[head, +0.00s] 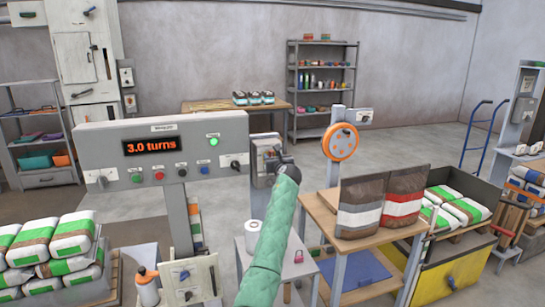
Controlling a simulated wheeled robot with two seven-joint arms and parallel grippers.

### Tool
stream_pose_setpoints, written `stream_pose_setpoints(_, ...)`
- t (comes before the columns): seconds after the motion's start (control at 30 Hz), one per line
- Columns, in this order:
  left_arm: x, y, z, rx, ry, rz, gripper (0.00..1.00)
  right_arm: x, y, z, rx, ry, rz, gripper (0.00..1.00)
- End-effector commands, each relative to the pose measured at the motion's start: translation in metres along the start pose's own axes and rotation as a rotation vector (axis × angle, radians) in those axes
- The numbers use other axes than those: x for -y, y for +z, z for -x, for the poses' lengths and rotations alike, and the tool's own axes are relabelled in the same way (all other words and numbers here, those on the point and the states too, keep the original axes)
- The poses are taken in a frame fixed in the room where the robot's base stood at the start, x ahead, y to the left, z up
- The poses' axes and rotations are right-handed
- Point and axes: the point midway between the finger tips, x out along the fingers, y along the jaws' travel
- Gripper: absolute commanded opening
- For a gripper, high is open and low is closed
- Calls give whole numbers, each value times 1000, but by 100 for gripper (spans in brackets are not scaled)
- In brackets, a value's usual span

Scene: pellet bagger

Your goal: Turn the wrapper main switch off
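The wrapper control panel (104,147) is a grey box on a post at the left-centre. Its red display (150,146) reads "3.0 turns" and a green lamp (213,141) is lit. A dark rotary switch (235,165) sits at its right end and another knob (101,181) at its lower left; their labels are too small to read. My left gripper (272,160) is dark, at the end of a green-sleeved arm, just right of the panel, in front of a grey box (258,148). Its fingers are too small and dark to judge. My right gripper is not in view.
Below the panel's display is a row of coloured buttons (181,171). A wooden stand (325,217) with two filled bags (361,205) is right of my arm. A yellow-sided bin (448,275) stands beyond it. Stacked bags (50,250) are at lower left.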

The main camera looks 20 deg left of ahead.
Motion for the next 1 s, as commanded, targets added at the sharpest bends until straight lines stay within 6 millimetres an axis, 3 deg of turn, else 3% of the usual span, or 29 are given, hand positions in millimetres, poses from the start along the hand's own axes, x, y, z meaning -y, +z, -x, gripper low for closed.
stream_pose_setpoints(0.3,0,0,-2,0,0,1,38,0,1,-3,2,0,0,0)
stream_pose_setpoints(0.5,0,0,-2,0,0,0,0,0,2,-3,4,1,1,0)
stream_pose_setpoints(1.0,-1,-5,-2,-5,0,56,0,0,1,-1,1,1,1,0)
